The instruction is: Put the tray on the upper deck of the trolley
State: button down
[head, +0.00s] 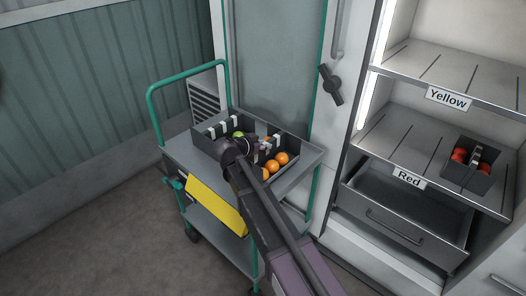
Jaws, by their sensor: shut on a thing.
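The dark tray (204,142) is at the trolley's upper deck (184,151), with orange tomatoes (281,158) at its right and a green one (238,134) toward the back left. White strips show along its left part. My gripper (259,149) is over the middle of the tray, shut on it; the fingers and the grasped part are mostly hidden by my wrist. I cannot tell whether the tray's underside touches the deck. The trolley has a green push handle (187,76) at its left end.
An open cabinet at right has shelves labelled Yellow (449,98) and Red (409,178). A small dark tray with red tomatoes (459,155) stands on the Red shelf. An open drawer (398,214) lies below. A yellow panel (214,203) hangs at the trolley's front; its lower deck (215,227) looks bare where visible.

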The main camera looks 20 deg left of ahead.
jog(key=shift+f+b, duration=0.4)
jog(key=shift+f, duration=0.25)
jog(key=shift+f, duration=0.1)
jog(key=c, duration=0.5)
grip_release()
jog(key=shift+s+r, duration=0.1)
jog(key=shift+r, duration=0.2)
jog(key=p+v, duration=0.5)
jog(key=v, duration=0.5)
jog(key=shift+s, duration=0.2)
jog(key=shift+s+a+r, duration=0.25)
jog(key=shift+s+a, duration=0.05)
jog(key=shift+s, duration=0.25)
jog(key=shift+d, duration=0.1)
